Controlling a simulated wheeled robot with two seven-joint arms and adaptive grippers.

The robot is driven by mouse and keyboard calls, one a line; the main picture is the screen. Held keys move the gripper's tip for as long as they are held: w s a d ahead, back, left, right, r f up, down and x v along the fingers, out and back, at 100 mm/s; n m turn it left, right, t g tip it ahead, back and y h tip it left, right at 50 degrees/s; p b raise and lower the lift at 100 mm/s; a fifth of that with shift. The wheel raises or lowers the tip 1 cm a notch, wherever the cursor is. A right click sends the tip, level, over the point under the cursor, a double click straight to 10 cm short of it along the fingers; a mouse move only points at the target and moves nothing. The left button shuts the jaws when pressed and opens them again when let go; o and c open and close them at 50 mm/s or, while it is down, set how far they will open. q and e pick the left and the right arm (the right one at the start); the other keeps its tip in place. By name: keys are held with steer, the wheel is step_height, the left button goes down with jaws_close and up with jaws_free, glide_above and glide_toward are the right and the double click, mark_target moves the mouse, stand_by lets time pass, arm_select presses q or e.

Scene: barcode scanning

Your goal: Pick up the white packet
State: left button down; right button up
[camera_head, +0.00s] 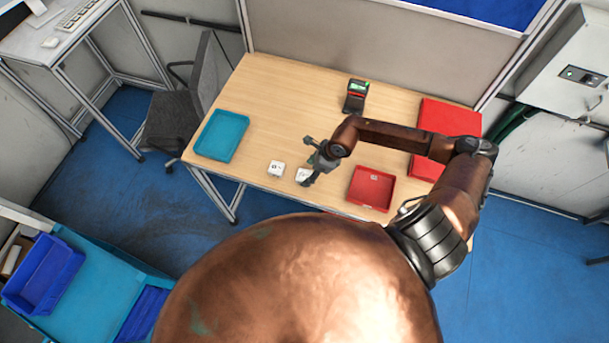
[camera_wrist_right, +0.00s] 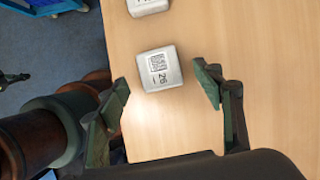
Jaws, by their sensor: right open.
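Two small white packets lie on the wooden table (camera_head: 262,112). One white packet (camera_head: 276,169) is on the left, and the other white packet (camera_head: 302,175) is beside my right gripper (camera_head: 309,162), partly covered by it. In the right wrist view, a white packet with a printed code and number (camera_wrist_right: 160,69) lies ahead, between the lines of the open fingers of my right gripper (camera_wrist_right: 160,100). The fingers appear apart from it. A second white packet (camera_wrist_right: 148,6) is cut off at that view's top edge. My left gripper is not in view.
A teal tray (camera_head: 222,135) is at the table's left and a red tray (camera_head: 371,188) is right of the packets. A dark scanner device (camera_head: 356,97) stands near the back. Red boxes (camera_head: 450,117) are at the right. The table middle is clear.

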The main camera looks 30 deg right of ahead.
mark_target(305, 175)
steer(key=shift+p+x, duration=0.3)
steer(key=shift+x, duration=1.3)
steer(key=c, duration=1.3)
steer(key=shift+c, duration=0.4)
steer(key=shift+r, duration=0.15)
